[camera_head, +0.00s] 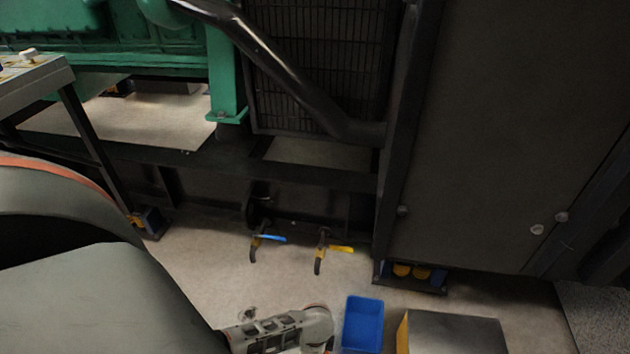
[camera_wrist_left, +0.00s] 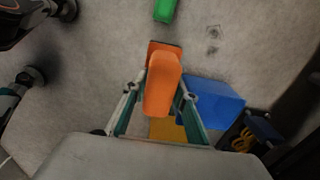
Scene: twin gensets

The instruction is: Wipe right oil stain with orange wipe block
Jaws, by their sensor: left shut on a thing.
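The orange wipe block (camera_wrist_left: 162,85) is held upright in the middle of the left wrist view, with a wider orange part at its far end. My left gripper (camera_wrist_left: 158,98) is shut on it, a finger on each side. Two small dark marks, which look like stains, lie on the pale floor beyond the block and to its right, one at the upper spot (camera_wrist_left: 213,32) and one at the lower spot (camera_wrist_left: 212,50). I cannot tell whether the block touches the floor. The head view shows no clear stain or block. My right gripper is in neither view.
A blue bin (camera_head: 362,324) stands on the floor beside a grey-topped box (camera_head: 455,334). Pipe valves with a blue handle (camera_head: 271,238) and a yellow handle (camera_head: 339,249) jut from the genset frame. A green object (camera_wrist_left: 165,9) lies beyond the block. Floor around the marks is clear.

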